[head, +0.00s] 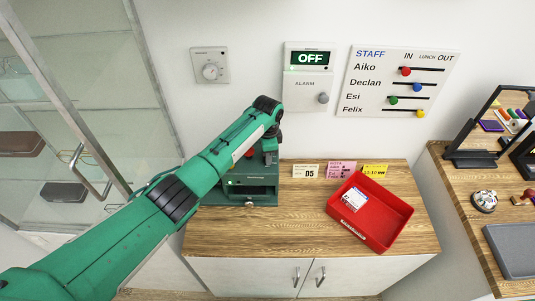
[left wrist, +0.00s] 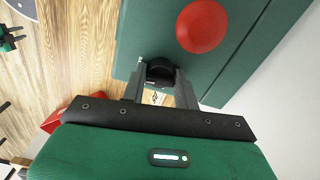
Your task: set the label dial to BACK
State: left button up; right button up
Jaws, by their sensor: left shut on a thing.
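The green label machine (head: 252,187) stands on the wooden cabinet top, left of the red tray. In the left wrist view its green housing (left wrist: 255,60) carries a big red button (left wrist: 202,26) and a black dial (left wrist: 160,68). My left gripper (head: 270,146) reaches down over the machine from above. In the left wrist view its two grey fingers (left wrist: 160,84) stand on either side of the dial and are shut on it. In the head view my arm and gripper hide the dial. I cannot read any dial marking or its setting.
Cards reading D5 (head: 306,171), pink (head: 341,170) and yellow (head: 375,170) stand behind the red tray (head: 400,209), which holds a white card (head: 355,198). On the wall are a thermostat (head: 210,66), an OFF alarm panel (head: 309,93) and a staff board (head: 385,100). Glass doors stand left.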

pick_arm(q)
jog(key=shift+w+r+m, duration=0.1)
jog(key=shift+r+m, duration=0.1)
jog(key=shift+m, duration=0.4)
jog(key=o, duration=1)
jog(key=shift+f, duration=0.1)
jog(key=shift+c, duration=0.2)
notch_tip(320, 180, up, 14)
jog(key=b, duration=0.4)
jog(key=shift+f, duration=0.15)
